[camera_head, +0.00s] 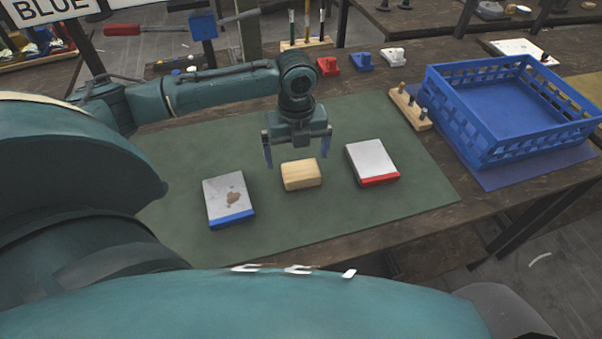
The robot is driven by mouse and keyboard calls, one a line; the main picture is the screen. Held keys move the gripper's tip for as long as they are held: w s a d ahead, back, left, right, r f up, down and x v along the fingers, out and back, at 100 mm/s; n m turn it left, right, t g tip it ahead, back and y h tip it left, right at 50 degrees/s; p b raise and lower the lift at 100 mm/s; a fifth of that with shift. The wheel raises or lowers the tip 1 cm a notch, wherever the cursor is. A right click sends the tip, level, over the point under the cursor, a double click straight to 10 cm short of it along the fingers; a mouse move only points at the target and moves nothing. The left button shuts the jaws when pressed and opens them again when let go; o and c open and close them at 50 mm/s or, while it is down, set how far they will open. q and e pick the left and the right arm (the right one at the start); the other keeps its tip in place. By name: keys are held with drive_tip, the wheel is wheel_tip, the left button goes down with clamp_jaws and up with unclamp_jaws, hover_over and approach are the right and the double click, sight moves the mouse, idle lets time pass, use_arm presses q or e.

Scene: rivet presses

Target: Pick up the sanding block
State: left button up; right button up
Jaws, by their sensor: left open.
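The sanding block (301,175) looks like a small pale wooden block with rounded edges. It lies on the green mat (300,231) in the middle of the workbench. My left gripper (296,156) points down with its two fingers apart, above and just behind the block in the picture. Nothing is between the fingers that I can see. Whether the fingers touch the block cannot be told, but they appear apart from it. My right gripper is out of view.
A grey plate with a blue edge (228,198) lies left of the block, and one with a red edge (371,162) lies right. A blue crate (505,152) stands at right beside a wooden peg strip (410,109). Red (327,67), blue (361,62) and white (392,57) pieces sit behind.

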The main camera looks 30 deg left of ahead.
sight(299, 165)
use_arm(q)
drive_tip(key=f, duration=0.4)
drive_tip(key=shift+d+f, duration=0.25)
drive_tip(key=shift+f, duration=0.1)
drive_tip(key=c, duration=1.1)
